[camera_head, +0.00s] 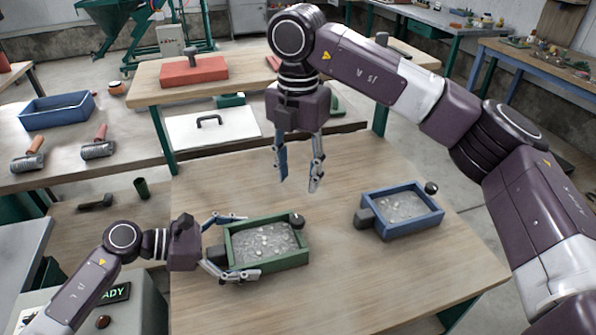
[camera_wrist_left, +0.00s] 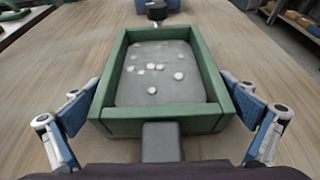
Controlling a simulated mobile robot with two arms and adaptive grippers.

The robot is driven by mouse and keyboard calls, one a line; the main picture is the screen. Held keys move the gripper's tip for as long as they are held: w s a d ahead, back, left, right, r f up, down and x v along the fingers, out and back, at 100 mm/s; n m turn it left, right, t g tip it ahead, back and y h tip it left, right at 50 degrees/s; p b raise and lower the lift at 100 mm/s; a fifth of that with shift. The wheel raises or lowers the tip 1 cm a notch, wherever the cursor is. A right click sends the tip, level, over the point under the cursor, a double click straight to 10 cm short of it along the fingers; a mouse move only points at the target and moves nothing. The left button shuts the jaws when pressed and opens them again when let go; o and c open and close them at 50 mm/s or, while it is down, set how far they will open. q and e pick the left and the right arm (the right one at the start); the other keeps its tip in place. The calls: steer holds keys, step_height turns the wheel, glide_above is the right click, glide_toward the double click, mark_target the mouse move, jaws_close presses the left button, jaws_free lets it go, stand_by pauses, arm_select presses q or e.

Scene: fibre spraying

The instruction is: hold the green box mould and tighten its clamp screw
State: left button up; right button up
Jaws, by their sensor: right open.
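The green box mould (camera_head: 268,262) lies on the wooden table, filled with grey mix and pale lumps; it fills the middle of the left wrist view (camera_wrist_left: 112,85). A dark round knob (camera_head: 298,220), perhaps the clamp screw, is at its far end; it also shows in the left wrist view (camera_wrist_left: 157,11). A dark block (camera_wrist_left: 161,142) juts from its near end. My left gripper (camera_head: 246,245) has one finger along each long side, tips against the walls; both fingers show in the left wrist view (camera_wrist_left: 160,105). My right gripper (camera_head: 299,183) is open and empty, pointing down above the table behind the mould.
A blue box mould (camera_head: 410,228) with a similar knob (camera_head: 431,188) lies to the right. Behind are a white panel with a handle (camera_head: 212,130), a red block (camera_head: 193,70), a blue tray (camera_head: 57,112) and two rollers (camera_head: 98,150).

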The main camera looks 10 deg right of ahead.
arm_select(q)
steer(key=shift+a, duration=0.15)
steer(key=v, duration=1.1)
steer(key=shift+s+a+r, duration=0.1)
steer(key=shift+a+r, duration=0.05)
steer(key=shift+a, duration=0.2)
steer(key=shift+r, duration=0.1)
step_height(320, 180, up, 7)
steer(key=p, duration=0.2)
stand_by(0.4)
stand_by(0.5)
